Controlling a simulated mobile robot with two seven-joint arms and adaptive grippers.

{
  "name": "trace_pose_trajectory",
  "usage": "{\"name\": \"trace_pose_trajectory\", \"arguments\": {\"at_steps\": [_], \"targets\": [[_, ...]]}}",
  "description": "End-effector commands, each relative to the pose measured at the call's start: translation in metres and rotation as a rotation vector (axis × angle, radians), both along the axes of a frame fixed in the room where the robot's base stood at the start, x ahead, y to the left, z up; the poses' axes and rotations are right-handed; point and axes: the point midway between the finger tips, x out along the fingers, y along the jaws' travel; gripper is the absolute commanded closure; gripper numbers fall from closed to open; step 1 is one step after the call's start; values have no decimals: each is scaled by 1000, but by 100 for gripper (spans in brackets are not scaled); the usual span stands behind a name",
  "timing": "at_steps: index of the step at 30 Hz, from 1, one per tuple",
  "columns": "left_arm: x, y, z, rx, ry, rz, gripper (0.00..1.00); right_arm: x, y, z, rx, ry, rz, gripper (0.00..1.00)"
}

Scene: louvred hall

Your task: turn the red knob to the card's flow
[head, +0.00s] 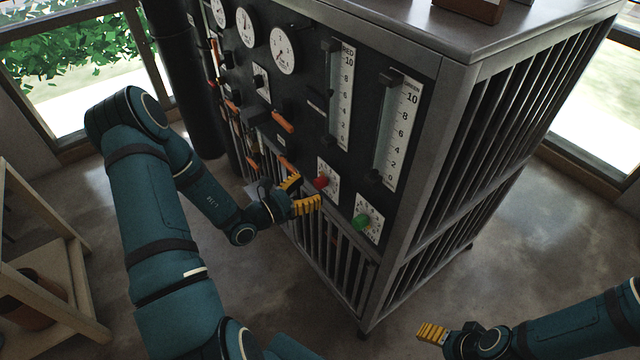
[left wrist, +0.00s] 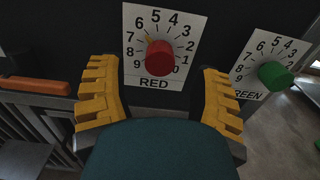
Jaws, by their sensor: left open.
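The red knob (head: 320,183) sits on a white dial plate low on the dark panel. In the left wrist view the red knob (left wrist: 159,57) is centred on its plate (left wrist: 136,22), marked RED with figures around it; a small yellowish mark shows near 6 and 7. My left gripper (head: 300,194) is open just left of the knob in the head view. Its yellow fingers stand either side of the knob in the wrist picture, with no contact visible. A tall flow tube (head: 340,95) with a scale stands above the knob. I cannot make out a card showing a flow.
A green knob (head: 361,221) on its own plate is close by on the right, below a second flow tube (head: 388,130). Orange levers (head: 282,122) and round gauges (head: 283,50) fill the panel's left. My right gripper (head: 432,333) is over the floor, away from the slatted cabinet (head: 450,150).

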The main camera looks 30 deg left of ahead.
Motion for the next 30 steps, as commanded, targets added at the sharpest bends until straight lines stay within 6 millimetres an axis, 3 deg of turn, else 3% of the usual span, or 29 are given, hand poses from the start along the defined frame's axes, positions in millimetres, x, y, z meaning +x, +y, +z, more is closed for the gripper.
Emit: {"name": "trace_pose_trajectory", "arguments": {"at_steps": [4,27,28,30], "targets": [[18,-8,-1,1,-1,-1,36,1,0,-5,0,-2,-1,29],[34,-14,0,-1,1,1,36,1,0,-4,0,-2,-1,29],[34,-14,0,-1,1,1,37,1,0,-4,0,-2,-1,29],[34,-14,0,-1,1,1,62,1,0,-4,0,-2,-1,29]]}}
